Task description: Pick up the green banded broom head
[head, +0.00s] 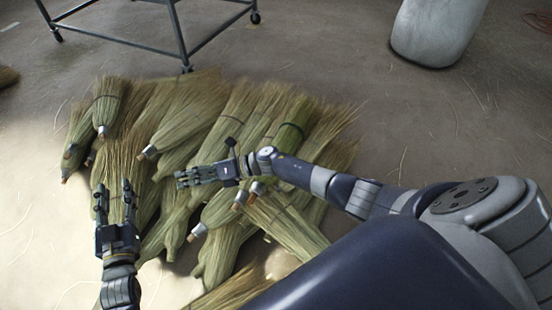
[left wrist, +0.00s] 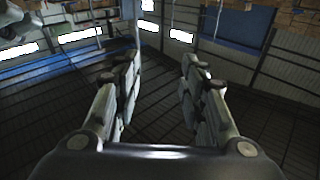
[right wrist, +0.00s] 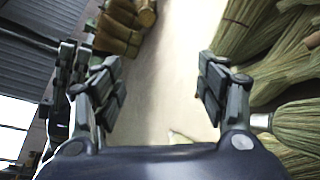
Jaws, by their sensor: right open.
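Straw broom heads lie in a pile on the floor in the head view. One greener broom head (head: 292,132) with a dark band lies on the right part of the pile, partly behind my right forearm. My right gripper (head: 180,179) is open and empty above the middle of the pile, fingers pointing left, away from the greener head. The right wrist view shows its fingers (right wrist: 163,82) apart with bare floor between them. My left gripper (head: 115,190) is open and empty over the pile's left front. The left wrist view shows its fingers (left wrist: 165,75) apart, facing the room.
Other broom heads (head: 108,98) spread around both grippers, some with pale metal ends. A metal-framed stand (head: 120,45) is behind the pile. A pale grey rounded object (head: 437,30) stands at the back right. The floor (head: 450,125) on the right is mostly clear.

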